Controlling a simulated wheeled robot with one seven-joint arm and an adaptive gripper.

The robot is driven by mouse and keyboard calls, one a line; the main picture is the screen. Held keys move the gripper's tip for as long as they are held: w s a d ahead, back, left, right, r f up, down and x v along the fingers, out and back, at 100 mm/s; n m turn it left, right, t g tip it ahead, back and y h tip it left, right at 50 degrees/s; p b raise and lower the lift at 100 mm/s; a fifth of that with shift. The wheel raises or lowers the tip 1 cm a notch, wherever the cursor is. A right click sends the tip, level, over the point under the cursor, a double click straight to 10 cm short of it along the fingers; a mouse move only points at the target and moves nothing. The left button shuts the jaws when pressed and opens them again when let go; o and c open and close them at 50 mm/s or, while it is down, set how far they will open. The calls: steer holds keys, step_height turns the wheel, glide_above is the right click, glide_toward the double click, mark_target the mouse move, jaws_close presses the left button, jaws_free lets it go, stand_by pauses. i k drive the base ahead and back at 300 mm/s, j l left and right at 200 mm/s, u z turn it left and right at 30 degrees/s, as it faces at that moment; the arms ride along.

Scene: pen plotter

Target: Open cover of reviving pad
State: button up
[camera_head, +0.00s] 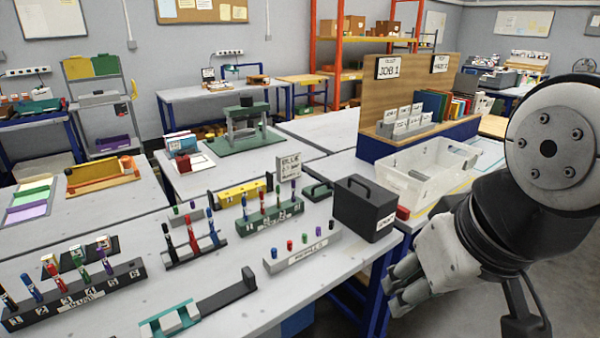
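No label that I can read names the reviving pad, so I cannot tell which thing it is. A black box (365,208) with a handle on top and a white label on its front stands at the right of the near table, and it looks closed. A low dark green piece (316,191) with a small handle lies just left of it. A teal tray (170,322) with a white block and a long dark bar (226,297) lies at the table's front. My gripper (405,290) hangs beyond the table's right edge, apart from everything; its opening is unclear.
Marker racks stand on the near table: a dark one (75,303) at left, a green one (270,217) and a low grey one (302,250). A white bin (427,170) and a wooden board (417,75) stand behind the black box.

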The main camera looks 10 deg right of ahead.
mark_target(318, 189)
steer(key=z, duration=0.15)
steer(key=i+l+u, duration=0.15)
steer(key=i+l, duration=0.55)
steer(key=i, duration=0.25)
steer(key=i+l+u, duration=0.1)
steer(key=i+l, duration=0.7)
steer(key=i, duration=0.1)
